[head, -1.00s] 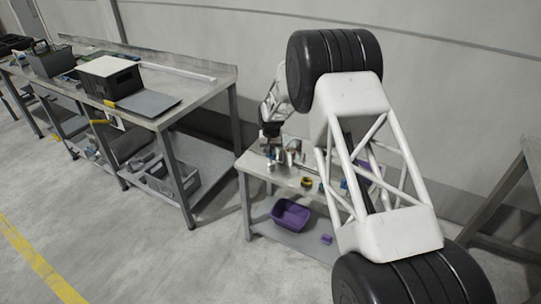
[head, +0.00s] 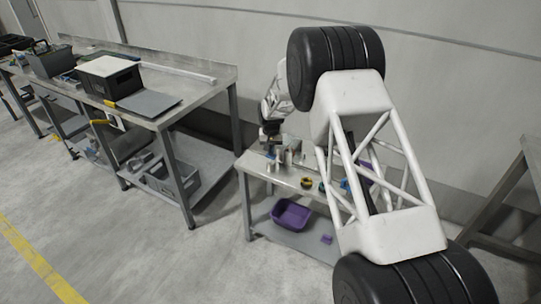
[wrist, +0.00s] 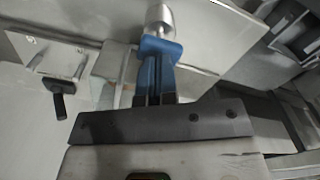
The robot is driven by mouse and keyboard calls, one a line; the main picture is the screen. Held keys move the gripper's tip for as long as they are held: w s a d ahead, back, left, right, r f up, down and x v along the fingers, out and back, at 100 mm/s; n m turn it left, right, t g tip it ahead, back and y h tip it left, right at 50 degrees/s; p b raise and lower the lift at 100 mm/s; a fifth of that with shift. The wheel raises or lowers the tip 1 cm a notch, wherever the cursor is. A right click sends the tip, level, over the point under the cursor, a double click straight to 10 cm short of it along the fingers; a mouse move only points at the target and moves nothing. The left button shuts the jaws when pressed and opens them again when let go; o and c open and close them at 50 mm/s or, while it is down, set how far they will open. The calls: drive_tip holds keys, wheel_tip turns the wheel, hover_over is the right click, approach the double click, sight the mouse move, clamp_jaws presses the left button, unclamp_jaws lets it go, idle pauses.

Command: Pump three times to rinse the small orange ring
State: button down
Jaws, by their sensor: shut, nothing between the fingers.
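My gripper (wrist: 160,48) has blue fingers, held together with nothing between them. A round metal knob or cylinder (wrist: 160,18) shows just beyond the fingertips; whether they touch it I cannot tell. In the head view my gripper (head: 272,154) is low over the small bench (head: 285,178), among small metallic and white parts (head: 290,158) at its left end. A small yellow and dark round piece (head: 307,183) lies on the bench to the right. I cannot make out the small orange ring.
A plate with a black handle (wrist: 60,104) is left of my fingers in the wrist view. A purple bin (head: 291,214) and a small purple piece (head: 326,239) are on the lower shelf. A larger workbench (head: 205,88) with a black-and-white box (head: 109,78) stands left.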

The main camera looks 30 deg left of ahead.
drive_tip(key=shift+r, duration=3.15)
